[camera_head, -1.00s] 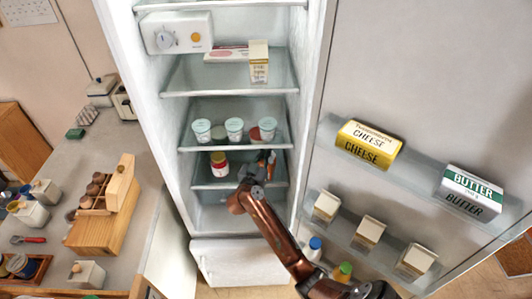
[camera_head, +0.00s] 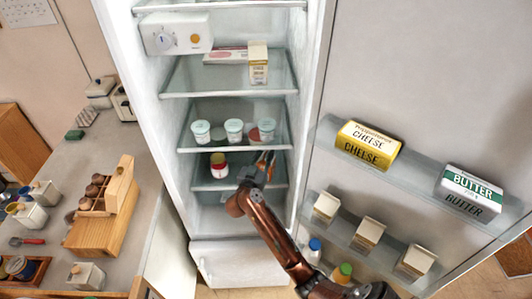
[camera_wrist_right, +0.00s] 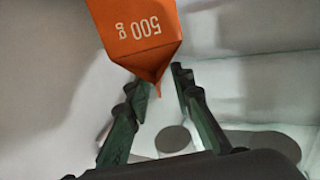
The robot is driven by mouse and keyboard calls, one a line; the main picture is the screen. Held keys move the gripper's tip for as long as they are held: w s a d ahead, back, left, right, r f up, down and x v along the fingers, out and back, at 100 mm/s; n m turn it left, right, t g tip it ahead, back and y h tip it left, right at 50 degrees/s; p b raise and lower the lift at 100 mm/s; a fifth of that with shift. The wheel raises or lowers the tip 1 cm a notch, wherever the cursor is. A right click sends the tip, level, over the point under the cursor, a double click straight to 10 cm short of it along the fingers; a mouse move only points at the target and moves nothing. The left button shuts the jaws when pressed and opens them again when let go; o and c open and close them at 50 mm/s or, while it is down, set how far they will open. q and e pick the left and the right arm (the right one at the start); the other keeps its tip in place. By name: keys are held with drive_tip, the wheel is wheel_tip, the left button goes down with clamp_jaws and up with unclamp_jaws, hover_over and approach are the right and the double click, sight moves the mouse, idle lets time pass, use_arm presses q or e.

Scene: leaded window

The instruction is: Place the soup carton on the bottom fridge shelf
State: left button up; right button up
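An orange carton marked "500 g", likely the soup carton (camera_wrist_right: 140,35), shows in the right wrist view, just beyond my right fingertips. Its lower corner appears between them. My right gripper (camera_wrist_right: 160,82) has its two green-grey fingers apart, and I see no clear grip on the carton. In the head view my right gripper (camera_head: 262,166) is inside the fridge at the lowest glass shelf (camera_head: 210,186). A bit of orange shows beside it there, mostly hidden by the gripper. My left gripper is not in view.
A red jar (camera_head: 219,170) stands left of my gripper on that shelf. White cups (camera_head: 234,129) line the shelf above. The open door on the right holds cheese (camera_head: 369,145), butter (camera_head: 470,190) and several small cartons. A white drawer (camera_head: 240,262) lies below.

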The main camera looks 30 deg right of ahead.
drive_tip(key=p+v, duration=0.1)
drive_tip(key=v, duration=1)
drive_tip(key=shift+s+a, duration=0.15)
drive_tip(key=shift+a, duration=0.1)
drive_tip(key=shift+s, duration=0.1)
